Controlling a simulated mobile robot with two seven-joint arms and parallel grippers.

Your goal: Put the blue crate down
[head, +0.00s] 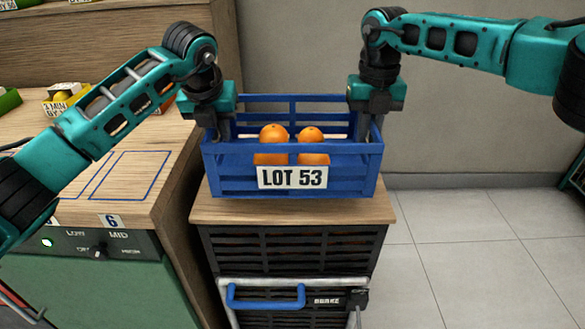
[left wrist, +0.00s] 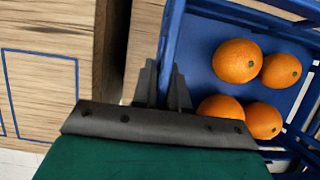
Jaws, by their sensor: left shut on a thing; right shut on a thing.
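The blue crate (head: 225,158) has slatted sides and a "LOT 53" label on its front, and it holds several oranges (head: 273,134). It is over the wooden top of a small cart (head: 292,209); I cannot tell whether its bottom touches the top. My left gripper (head: 212,130) is shut on the crate's left side wall. In the left wrist view, its fingers (left wrist: 162,88) straddle the crate's rim, and the oranges (left wrist: 238,61) lie inside. My right gripper (head: 364,128) is shut on the crate's right side wall. The crate looks about level.
A wooden counter (head: 130,165) with blue outlines and a green-fronted machine (head: 110,280) stands close at the left. The cart has a blue handle (head: 265,297) on its front. Open tiled floor (head: 470,250) lies to the right, with a wall behind.

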